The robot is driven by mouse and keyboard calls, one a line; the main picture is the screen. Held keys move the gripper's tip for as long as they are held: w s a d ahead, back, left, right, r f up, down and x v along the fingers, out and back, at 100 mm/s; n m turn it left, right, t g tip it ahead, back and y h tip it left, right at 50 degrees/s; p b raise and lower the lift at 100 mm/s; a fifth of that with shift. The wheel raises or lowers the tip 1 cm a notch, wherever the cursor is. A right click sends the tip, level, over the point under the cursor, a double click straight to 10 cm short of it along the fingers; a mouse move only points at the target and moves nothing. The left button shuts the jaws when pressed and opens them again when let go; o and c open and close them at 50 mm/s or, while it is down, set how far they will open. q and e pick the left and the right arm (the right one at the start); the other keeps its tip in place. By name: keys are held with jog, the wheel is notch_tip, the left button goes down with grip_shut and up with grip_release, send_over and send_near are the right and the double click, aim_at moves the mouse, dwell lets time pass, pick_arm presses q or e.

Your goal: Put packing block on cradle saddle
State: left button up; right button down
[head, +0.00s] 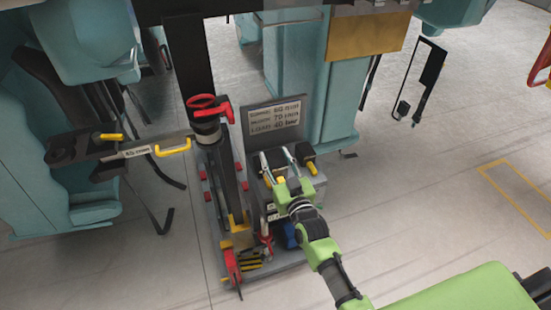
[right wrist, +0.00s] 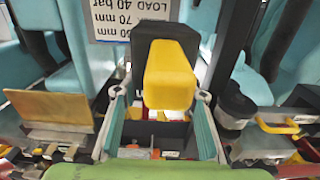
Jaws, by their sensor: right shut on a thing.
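My right gripper (head: 279,166) is shut in front of the grey sign plate. In the right wrist view the gripper (right wrist: 160,97) has a block with a yellow near part (right wrist: 170,75) and a black far part between its fingertips; I take it as the packing block. In the head view a small yellow part of it (head: 281,181) shows between the fingers. Dark pieces (head: 308,155) lie beside and beyond the fingers; I cannot tell which of them is the cradle saddle. The contact below the block is hidden. My left gripper is not in view.
A grey sign plate (head: 275,117) stands behind the fixture. A dark post with a red-handled clamp (head: 210,105) stands left of it. A labelled bar with a yellow handle (head: 173,147) sticks out left.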

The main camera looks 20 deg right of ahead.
aim_at(280, 175)
jog(key=shift+s+r, duration=0.15)
jog(key=shift+r, duration=0.1)
jog(key=shift+s+a, duration=0.15)
jog(key=shift+s, duration=0.25)
jog(key=s, duration=0.5)
jog(key=shift+s+a+r, duration=0.1)
jog(key=shift+s+a, duration=0.1)
jog(key=shift+s, duration=0.15)
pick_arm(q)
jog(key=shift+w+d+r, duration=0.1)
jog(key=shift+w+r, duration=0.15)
pick_arm(e)
jog(key=s+r, duration=0.6)
jog(key=s, duration=0.4)
jog(key=s+d+r+h, duration=0.1)
jog(key=s+r, duration=0.5)
jog(key=s, duration=0.3)
jog(key=shift+s+d+m, duration=0.25)
jog(key=shift+s+m, duration=0.05)
jog(key=shift+s, duration=0.05)
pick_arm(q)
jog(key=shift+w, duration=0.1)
pick_arm(e)
jog(key=shift+f, duration=0.1)
